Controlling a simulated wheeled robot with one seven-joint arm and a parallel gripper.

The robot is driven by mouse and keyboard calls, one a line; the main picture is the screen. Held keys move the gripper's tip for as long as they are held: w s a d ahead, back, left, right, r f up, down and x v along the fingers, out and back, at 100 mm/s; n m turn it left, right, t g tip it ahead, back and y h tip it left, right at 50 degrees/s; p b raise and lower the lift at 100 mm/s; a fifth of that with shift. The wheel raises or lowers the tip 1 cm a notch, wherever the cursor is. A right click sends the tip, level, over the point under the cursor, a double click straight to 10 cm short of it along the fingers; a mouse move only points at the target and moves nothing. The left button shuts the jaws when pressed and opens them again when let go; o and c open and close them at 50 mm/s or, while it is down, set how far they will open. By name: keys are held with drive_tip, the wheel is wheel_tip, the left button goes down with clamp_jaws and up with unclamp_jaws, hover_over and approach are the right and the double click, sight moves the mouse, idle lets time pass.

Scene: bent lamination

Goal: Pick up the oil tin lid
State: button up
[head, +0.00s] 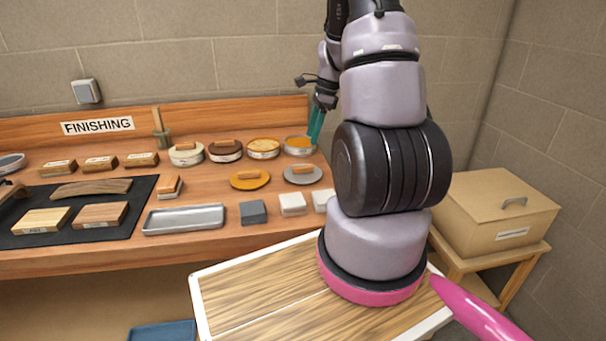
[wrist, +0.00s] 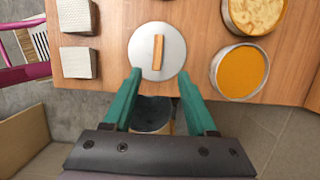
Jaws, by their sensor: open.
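Two loose lids lie on the bench; no readable label says which is the oil tin's. The round grey lid (head: 302,178) has a wooden bar handle and lies flat near the bench's right end. In the wrist view the grey lid (wrist: 145,62) is just beyond my fingertips, centred between them, its handle pointing along the fingers. An orange lid (head: 240,183) with a similar handle lies left of it. My gripper (head: 316,123), with teal fingers, is open and empty, above the bench; in the wrist view its fingers (wrist: 158,78) are wide apart.
An open tin with orange contents (wrist: 239,72) and one with mottled yellow contents (wrist: 256,12) stand right of the grey lid in the wrist view. Pale blocks (wrist: 78,62) lie to its left. The bench edge is close below it, with a dark round container (wrist: 153,114) beyond.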

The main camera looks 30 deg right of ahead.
sight(303, 167)
drive_tip(key=x, duration=1.1)
drive_tip(key=shift+s, duration=0.25)
drive_tip(key=shift+r, duration=0.1)
clamp_jaws()
